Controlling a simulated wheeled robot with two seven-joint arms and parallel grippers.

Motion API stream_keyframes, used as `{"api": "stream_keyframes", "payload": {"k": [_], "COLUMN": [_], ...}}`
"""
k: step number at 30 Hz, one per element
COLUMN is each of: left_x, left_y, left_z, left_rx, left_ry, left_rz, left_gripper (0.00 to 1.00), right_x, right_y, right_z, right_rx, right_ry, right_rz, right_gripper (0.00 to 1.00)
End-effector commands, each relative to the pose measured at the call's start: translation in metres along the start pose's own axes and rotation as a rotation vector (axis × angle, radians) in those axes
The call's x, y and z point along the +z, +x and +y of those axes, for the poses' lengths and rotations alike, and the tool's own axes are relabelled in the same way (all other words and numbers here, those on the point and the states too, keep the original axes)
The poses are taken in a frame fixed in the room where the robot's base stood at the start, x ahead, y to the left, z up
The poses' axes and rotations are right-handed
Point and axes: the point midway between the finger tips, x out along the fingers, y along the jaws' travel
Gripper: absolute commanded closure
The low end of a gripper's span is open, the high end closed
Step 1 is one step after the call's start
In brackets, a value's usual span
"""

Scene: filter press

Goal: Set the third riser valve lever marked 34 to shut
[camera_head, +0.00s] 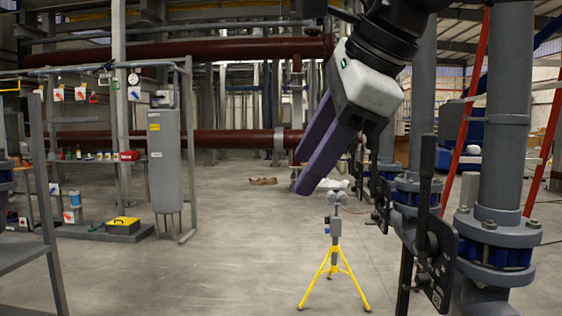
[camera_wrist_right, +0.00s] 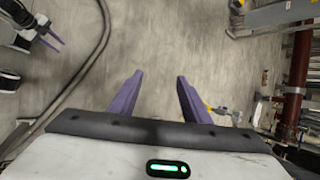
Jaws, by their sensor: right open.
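Several grey riser pipes stand in a row on the right of the head view, each with a black valve lever. The nearest lever (camera_head: 425,185) stands upright beside a black plate (camera_head: 437,268) on the nearest riser (camera_head: 505,120). A second lever (camera_head: 381,203) and a third, farther one (camera_head: 360,172) are smaller; no number is readable, so I cannot tell which is marked 34. My right gripper (camera_head: 303,173) is open and empty, in the air left of the risers, apart from every lever. Its spread purple fingers show in the right wrist view (camera_wrist_right: 160,77). My left gripper (camera_wrist_right: 48,35) shows partly there.
A yellow tripod stand (camera_head: 335,265) stands on the floor left of the risers. A red ladder (camera_head: 468,110) leans behind them. A grey tank on a frame (camera_head: 164,160) and a yellow box (camera_head: 122,223) are at left.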

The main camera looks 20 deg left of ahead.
Motion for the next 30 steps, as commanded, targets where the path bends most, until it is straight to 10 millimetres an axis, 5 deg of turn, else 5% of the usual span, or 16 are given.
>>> {"api": "stream_keyframes", "payload": {"k": [17, 25, 30], "left_x": [0.002, 0.002, 0.002], "left_y": [0.002, 0.002, 0.002], "left_z": [0.000, 0.000, 0.000], "left_rx": [0.000, 0.000, 0.000], "left_ry": [0.000, 0.000, 0.000], "left_rz": [-0.001, -0.001, 0.000], "left_gripper": [0.69, 0.69, 0.69], "right_x": [0.016, 0.016, 0.016], "right_y": [0.013, 0.013, 0.012], "right_z": [-0.006, -0.006, -0.006], "right_rx": [-0.041, -0.041, -0.041], "right_ry": [-0.054, -0.053, -0.053], "right_rz": [-0.047, -0.046, -0.046], "right_gripper": [0.57, 0.99, 1.00]}}
